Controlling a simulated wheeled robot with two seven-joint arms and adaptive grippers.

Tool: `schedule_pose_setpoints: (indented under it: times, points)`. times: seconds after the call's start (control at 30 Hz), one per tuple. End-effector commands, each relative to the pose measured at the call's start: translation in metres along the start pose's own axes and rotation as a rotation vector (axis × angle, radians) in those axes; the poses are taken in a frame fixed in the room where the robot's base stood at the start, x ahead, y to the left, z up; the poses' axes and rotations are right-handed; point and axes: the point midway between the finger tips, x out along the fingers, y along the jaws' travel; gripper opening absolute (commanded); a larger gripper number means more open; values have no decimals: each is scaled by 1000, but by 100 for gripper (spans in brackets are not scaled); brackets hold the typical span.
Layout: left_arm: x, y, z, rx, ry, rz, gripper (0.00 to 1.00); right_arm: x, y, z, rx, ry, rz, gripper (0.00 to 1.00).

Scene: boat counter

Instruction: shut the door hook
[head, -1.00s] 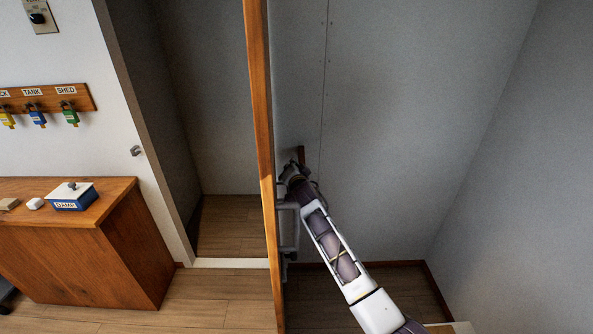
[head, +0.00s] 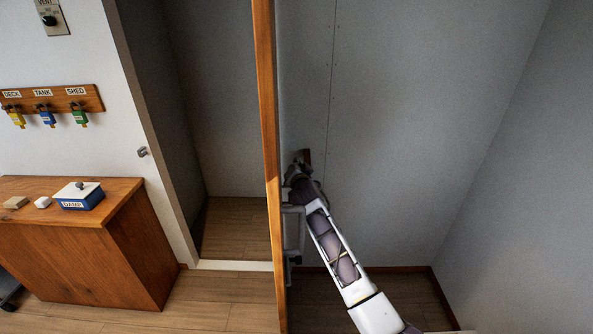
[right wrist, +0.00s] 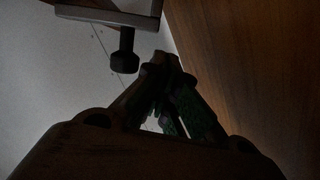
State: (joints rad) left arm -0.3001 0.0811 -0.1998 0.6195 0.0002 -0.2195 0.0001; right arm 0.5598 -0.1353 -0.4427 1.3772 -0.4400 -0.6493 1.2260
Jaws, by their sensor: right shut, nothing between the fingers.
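The wooden door (head: 266,110) stands open and shows nearly edge-on in the head view, right of the doorway. A small metal catch (head: 142,152) is on the white wall left of the doorway. My right arm reaches in from the lower right to the door's right side; its gripper cannot be clearly made out there. In the dim right wrist view, my right gripper (right wrist: 166,60) is shut and empty, close beside the brown door face (right wrist: 235,70). A dark peg (right wrist: 125,52) hangs from a grey bar at upper left, apart from the fingertips. My left gripper is not in view.
A wooden counter (head: 120,245) with a blue box (head: 80,197) and small blocks stands at left. A key rack (head: 50,98) with coloured tags hangs above it. The doorway floor (head: 235,230) is clear. Grey walls (head: 420,110) bound the space behind the door.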

Motion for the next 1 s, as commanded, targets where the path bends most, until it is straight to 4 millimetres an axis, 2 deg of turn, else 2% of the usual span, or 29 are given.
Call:
schedule_pose_setpoints:
  times: [0.5,0.7,1.0]
  points:
    - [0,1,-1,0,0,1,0,-14,-43,-52,0,0,-1,0]
    - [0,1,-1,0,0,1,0,-16,-51,-62,0,0,0,0]
    - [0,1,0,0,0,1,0,-16,-52,-64,-1,-1,0,0]
